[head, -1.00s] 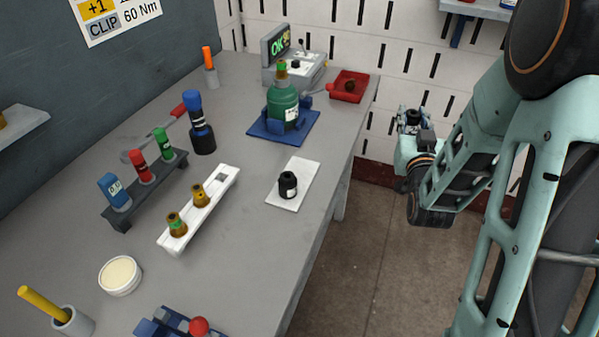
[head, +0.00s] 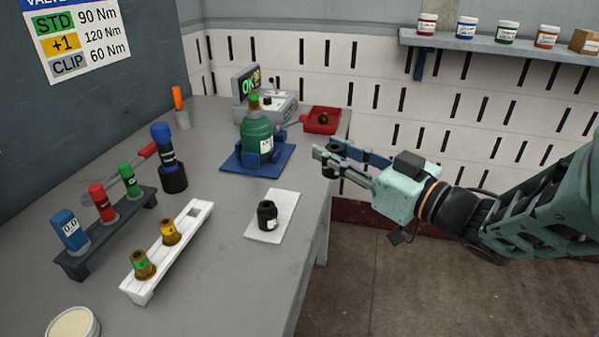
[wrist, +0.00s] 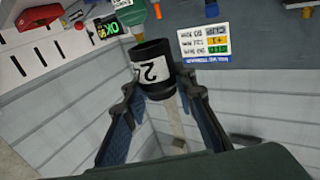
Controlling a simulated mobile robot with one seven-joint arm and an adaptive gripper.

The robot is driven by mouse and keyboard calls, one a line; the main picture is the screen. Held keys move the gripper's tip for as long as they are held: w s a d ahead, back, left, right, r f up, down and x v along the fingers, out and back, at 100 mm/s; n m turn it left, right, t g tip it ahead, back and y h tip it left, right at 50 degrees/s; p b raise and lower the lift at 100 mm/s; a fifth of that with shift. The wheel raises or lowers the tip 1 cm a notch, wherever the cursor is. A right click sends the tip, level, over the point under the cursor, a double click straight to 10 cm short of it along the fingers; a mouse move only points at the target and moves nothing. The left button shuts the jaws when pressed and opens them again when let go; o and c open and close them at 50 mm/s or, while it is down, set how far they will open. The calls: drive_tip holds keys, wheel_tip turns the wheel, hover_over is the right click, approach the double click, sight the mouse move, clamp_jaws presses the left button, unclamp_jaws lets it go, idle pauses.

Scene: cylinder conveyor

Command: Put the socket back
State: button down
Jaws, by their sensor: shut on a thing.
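My gripper (head: 327,162) is shut on a black socket (wrist: 152,68), a hollow dark cylinder with a white label reading 2. In the head view it is held in the air off the table's right edge, and the socket is partly hidden by the fingers. Another short black cylinder (head: 267,216) with a white label stands upright on a white pad (head: 286,207). A dark rack (head: 112,235) holds blue, red and green labelled pieces.
A green bottle (head: 257,141) stands on a blue plate (head: 265,169), with a red tray (head: 322,121) and a display unit (head: 267,105) behind. A blue-and-black upright tool (head: 169,160) stands behind the racks. The grey table (head: 215,255) is clear between the white rack and pad.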

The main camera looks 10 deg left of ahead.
drive_tip(key=shift+g, duration=0.3)
drive_tip(key=w+a+f+b, duration=0.2)
drive_tip(key=a+f+b, duration=0.1)
drive_tip(key=w+a+f+b, duration=0.2)
drive_tip(key=a+f+b, duration=0.1)
drive_tip(key=a, duration=0.1)
drive_tip(key=w+a+f+b, duration=0.2)
drive_tip(key=a+f+b, duration=0.1)
drive_tip(key=b, duration=0.1)
drive_tip(key=shift+a, duration=0.35)
drive_tip(key=shift+w+a+f, duration=0.2)
drive_tip(key=shift+w+f, duration=0.05)
drive_tip(key=shift+w+a+f+b, duration=0.1)
drive_tip(key=shift+a+f+b, duration=0.1)
drive_tip(key=shift+f+b, duration=0.3)
drive_tip(key=shift+w+a+f+b, duration=0.1)
drive_tip(key=shift+a+f+b, duration=0.05)
drive_tip(key=shift+f+b, duration=1.3)
